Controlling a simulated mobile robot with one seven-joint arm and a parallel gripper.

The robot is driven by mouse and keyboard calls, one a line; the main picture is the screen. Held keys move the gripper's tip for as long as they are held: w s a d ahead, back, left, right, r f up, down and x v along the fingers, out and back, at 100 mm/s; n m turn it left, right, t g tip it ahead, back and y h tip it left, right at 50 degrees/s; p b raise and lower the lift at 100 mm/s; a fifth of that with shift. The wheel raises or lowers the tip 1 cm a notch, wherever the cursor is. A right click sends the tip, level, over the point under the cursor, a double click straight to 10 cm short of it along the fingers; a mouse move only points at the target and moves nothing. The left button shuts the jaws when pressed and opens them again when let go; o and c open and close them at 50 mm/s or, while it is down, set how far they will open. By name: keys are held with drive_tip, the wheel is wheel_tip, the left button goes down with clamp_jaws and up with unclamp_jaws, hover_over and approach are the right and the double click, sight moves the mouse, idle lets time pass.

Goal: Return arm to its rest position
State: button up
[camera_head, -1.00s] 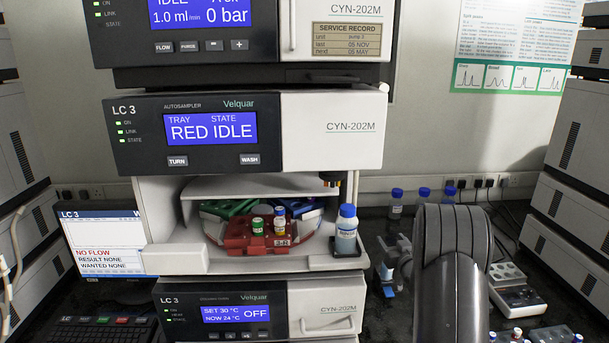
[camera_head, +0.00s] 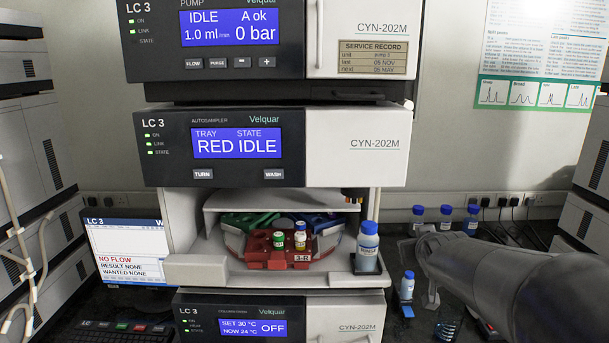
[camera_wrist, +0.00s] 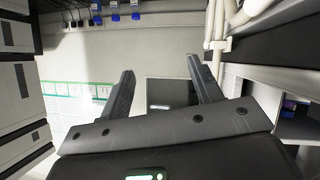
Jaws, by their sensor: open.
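My arm reaches in from the right edge in the head view. My gripper (camera_head: 412,242) is at its far end, right of the autosampler and the RINSE bottle (camera_head: 368,247). In the wrist view my gripper (camera_wrist: 163,82) has its two dark fingers spread wide apart. Nothing is between them, and the wall and a dark panel show beyond. The autosampler's open bay holds a red rack (camera_head: 275,252) with a green-capped vial (camera_head: 280,240) and a blue-capped vial (camera_head: 300,237). My gripper is apart from them.
Several blue-capped bottles (camera_head: 446,212) stand at the back wall. A small blue-capped bottle (camera_head: 407,287) stands just below my gripper. The instrument stack (camera_head: 355,146) fills the middle. A monitor (camera_head: 130,255) and keyboard (camera_head: 125,332) are at left.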

drive_tip(key=s+a+f+g, duration=0.2)
drive_tip(key=s+a, duration=0.1)
drive_tip(key=s, duration=0.6)
drive_tip(key=s+a+f+g+y, duration=0.1)
drive_tip(key=s+a+g, duration=0.1)
drive_tip(key=s, duration=0.7)
drive_tip(key=s+a+f+m+g+y, duration=0.1)
drive_tip(key=s+a+f+g, duration=0.1)
drive_tip(key=s+a, duration=0.3)
drive_tip(key=s, duration=0.4)
drive_tip(key=shift+f+g, duration=0.3)
drive_tip(key=shift+g, duration=0.1)
